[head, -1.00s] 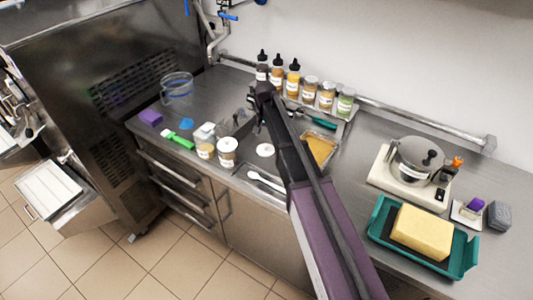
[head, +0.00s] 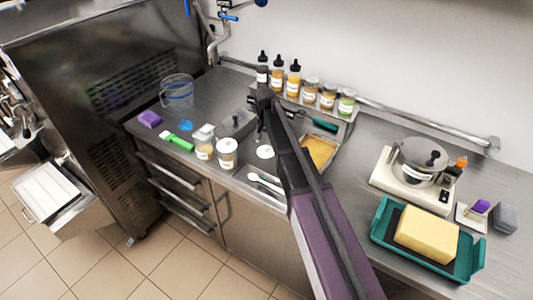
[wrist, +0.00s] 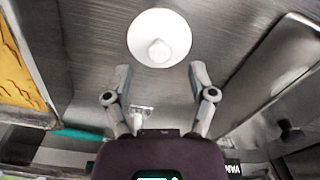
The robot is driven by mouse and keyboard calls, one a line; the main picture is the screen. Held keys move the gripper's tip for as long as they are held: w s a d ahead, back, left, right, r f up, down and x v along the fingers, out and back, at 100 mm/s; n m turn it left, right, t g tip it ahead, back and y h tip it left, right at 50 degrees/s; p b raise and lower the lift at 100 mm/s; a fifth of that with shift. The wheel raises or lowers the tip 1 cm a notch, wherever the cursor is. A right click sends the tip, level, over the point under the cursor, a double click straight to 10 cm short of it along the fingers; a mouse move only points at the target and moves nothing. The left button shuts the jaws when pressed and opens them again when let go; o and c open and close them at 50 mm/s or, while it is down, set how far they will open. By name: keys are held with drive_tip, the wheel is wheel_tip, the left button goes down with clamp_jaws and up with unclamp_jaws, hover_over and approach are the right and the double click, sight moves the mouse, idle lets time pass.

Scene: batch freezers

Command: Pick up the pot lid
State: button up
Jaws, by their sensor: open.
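A white round lid (head: 265,151) with a small knob lies on the steel counter, beside my arm in the head view. In the wrist view the same lid (wrist: 146,22) is at the top middle, knob facing the camera. My gripper (wrist: 159,72) is open and empty, its two fingers spread just short of the lid and apart from it. In the head view the arm partly hides the gripper.
White spoons (head: 264,183) lie in front of the round lid. Tubs (head: 227,153) stand to its left. A tray of yellow-orange food (head: 319,151) is to its right. Several bottles and jars (head: 310,92) line the back. A teal tray (head: 379,231) holds a yellow block.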

sight(266, 147)
drive_tip(key=shift+f+b, duration=1.65)
drive_tip(key=shift+f, duration=0.3)
drive_tip(key=c, duration=0.9)
